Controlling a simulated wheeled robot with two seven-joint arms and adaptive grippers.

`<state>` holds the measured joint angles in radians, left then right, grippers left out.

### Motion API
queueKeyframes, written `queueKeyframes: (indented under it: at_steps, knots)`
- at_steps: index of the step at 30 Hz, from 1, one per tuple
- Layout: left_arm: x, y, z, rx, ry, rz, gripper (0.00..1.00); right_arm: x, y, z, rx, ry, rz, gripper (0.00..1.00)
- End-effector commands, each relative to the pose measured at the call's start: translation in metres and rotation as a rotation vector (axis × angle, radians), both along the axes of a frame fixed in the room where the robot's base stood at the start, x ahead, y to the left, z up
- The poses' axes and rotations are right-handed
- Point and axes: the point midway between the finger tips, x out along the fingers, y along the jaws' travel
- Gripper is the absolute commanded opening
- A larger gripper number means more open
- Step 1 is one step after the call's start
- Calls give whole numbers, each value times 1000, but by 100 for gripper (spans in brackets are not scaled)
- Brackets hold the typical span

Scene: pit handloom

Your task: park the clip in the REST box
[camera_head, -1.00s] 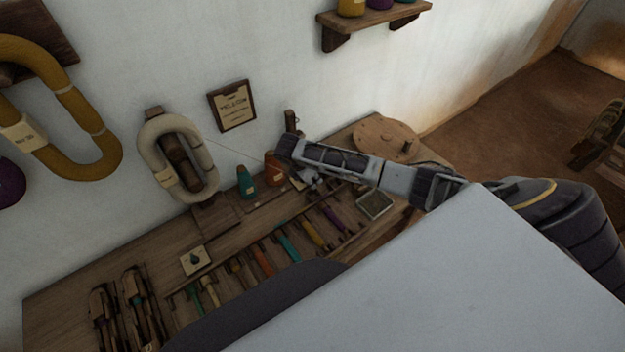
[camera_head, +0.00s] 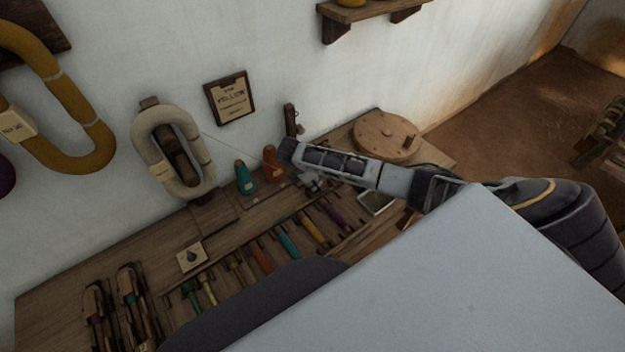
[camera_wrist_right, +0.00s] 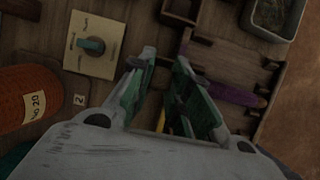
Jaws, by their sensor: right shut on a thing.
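My right gripper (camera_head: 314,184) points down over the back right of the wooden bench in the head view. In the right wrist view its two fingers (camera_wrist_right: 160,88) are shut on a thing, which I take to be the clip. Dark and green parts show along the fingers, and I cannot separate the clip's outline from them. A small grey-lined tray (camera_head: 376,203) lies to the right of the gripper, and it also shows at the top right of the wrist view (camera_wrist_right: 297,22). I can read no REST label, so I cannot tell which container is the REST box. My left gripper is out of view.
An orange cone (camera_head: 272,165) and a teal cone (camera_head: 245,178) stand left of the gripper. A rack of coloured bobbins (camera_head: 287,242) lies in front.

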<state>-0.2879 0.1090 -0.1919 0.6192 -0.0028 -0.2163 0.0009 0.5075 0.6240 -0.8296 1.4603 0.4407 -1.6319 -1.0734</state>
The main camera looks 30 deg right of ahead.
Motion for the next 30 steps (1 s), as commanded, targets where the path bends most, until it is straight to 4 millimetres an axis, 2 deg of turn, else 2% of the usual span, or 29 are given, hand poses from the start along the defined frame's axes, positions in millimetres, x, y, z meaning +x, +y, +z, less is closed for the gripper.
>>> queueKeyframes:
  at_steps: [9, 25, 26, 30]
  knots:
    - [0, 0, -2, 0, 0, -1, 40, 0, 1, -13, 1, 1, 1, 6]
    - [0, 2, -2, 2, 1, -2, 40, 0, 0, -14, 1, 1, 0, 6]
    - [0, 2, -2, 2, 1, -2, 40, 0, 0, -14, 1, 1, 0, 23]
    - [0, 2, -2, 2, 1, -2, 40, 0, 0, -14, 1, 1, 0, 41]
